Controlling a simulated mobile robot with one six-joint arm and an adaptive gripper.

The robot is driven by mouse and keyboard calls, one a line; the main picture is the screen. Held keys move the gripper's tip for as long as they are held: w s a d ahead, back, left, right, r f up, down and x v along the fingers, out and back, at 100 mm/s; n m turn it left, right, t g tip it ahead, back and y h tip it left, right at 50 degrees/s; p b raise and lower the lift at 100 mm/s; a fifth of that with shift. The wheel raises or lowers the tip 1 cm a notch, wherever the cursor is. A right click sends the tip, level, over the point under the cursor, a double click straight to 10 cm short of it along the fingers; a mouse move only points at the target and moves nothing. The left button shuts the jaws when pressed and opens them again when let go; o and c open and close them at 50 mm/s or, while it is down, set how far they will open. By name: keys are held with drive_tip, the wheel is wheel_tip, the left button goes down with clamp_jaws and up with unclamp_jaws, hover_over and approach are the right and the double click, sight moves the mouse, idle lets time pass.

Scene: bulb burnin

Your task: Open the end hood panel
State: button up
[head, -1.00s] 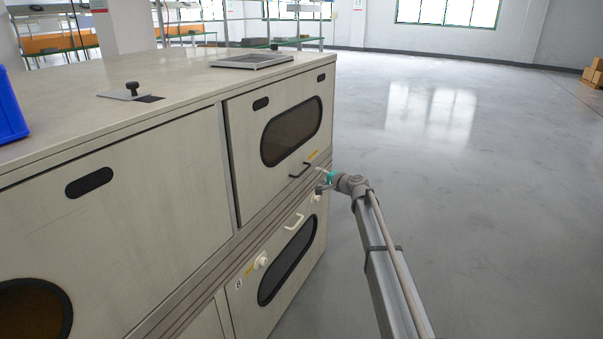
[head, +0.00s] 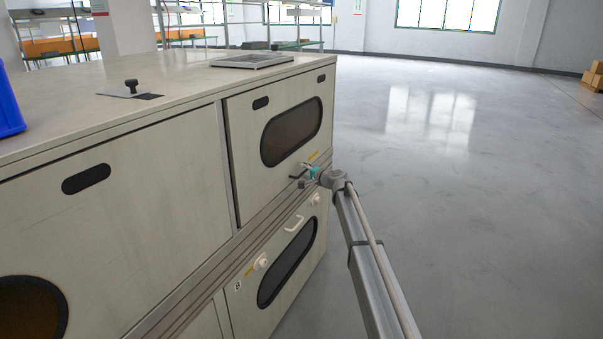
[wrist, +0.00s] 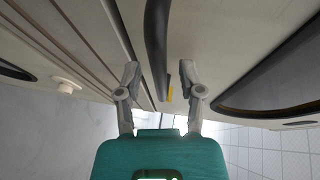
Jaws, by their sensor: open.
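The end hood panel (head: 248,155) is the beige upper end panel with a dark oval window (head: 291,132); it is closed. Its black bar handle (wrist: 156,45) runs between the two fingers of my gripper (wrist: 159,72) in the wrist view, and I see no finger touching it. The fingers are apart, so my gripper is open. In the head view my gripper (head: 304,176) is at the lower edge of the panel and hides most of the handle. A yellow label (head: 313,155) is just above the handle.
A blue bin (head: 9,105) and a flat framed plate (head: 252,61) are on the cabinet top.

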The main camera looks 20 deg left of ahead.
clamp_jaws()
